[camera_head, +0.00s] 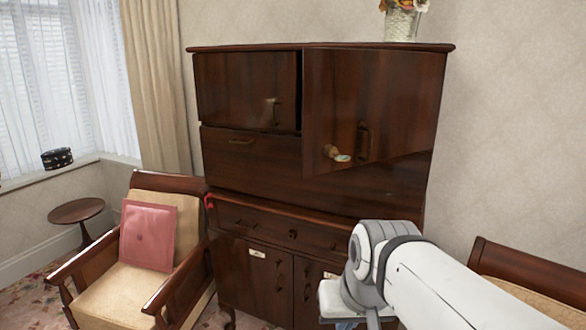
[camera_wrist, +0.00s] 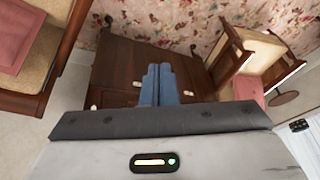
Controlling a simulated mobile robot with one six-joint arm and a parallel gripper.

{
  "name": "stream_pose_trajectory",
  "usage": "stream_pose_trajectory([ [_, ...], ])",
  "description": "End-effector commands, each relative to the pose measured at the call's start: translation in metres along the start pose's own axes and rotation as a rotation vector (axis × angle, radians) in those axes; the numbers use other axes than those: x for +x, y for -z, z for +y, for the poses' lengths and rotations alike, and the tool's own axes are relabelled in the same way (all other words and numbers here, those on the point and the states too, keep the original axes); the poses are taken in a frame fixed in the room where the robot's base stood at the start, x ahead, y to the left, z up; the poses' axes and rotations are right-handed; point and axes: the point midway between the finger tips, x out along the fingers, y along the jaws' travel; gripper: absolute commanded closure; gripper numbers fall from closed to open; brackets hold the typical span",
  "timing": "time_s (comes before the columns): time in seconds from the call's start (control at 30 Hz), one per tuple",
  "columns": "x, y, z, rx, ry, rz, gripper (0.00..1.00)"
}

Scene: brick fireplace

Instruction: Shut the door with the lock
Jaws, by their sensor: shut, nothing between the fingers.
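A dark wood cabinet (camera_head: 220,215) stands against the wall. Its upper right door (camera_head: 400,100) is swung outward, its left edge standing forward of the front. That door carries a handle (camera_head: 364,142) and a round, light brass-coloured lock piece (camera_head: 335,153). The upper left door (camera_head: 235,88) has its own handle (camera_head: 276,112); a dark gap shows between the two doors. My gripper (camera_wrist: 159,68) has blue fingers, shut together and empty. In the head view it is low in front of the cabinet, mostly hidden by my wrist, well below the open door and apart from it.
An armchair with a pink cushion (camera_head: 147,236) stands close at the cabinet's left; another chair (camera_head: 530,268) is at the right. A small round table (camera_head: 76,211) is by the window. A flower vase (camera_head: 402,24) stands on the cabinet top. The space before the open door looks clear.

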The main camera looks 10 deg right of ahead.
Motion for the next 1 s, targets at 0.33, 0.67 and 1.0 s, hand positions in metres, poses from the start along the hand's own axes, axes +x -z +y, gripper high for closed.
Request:
stream_pose_trajectory([
  [0.33, -0.093, 0.159, 0.003, 0.745, 0.245, 0.164, 1.00],
  [0.67, -0.169, 0.226, 0.009, 1.102, 0.455, 0.207, 1.00],
  [1.0, -0.147, 0.244, 0.001, 1.134, 0.476, 0.203, 1.00],
])
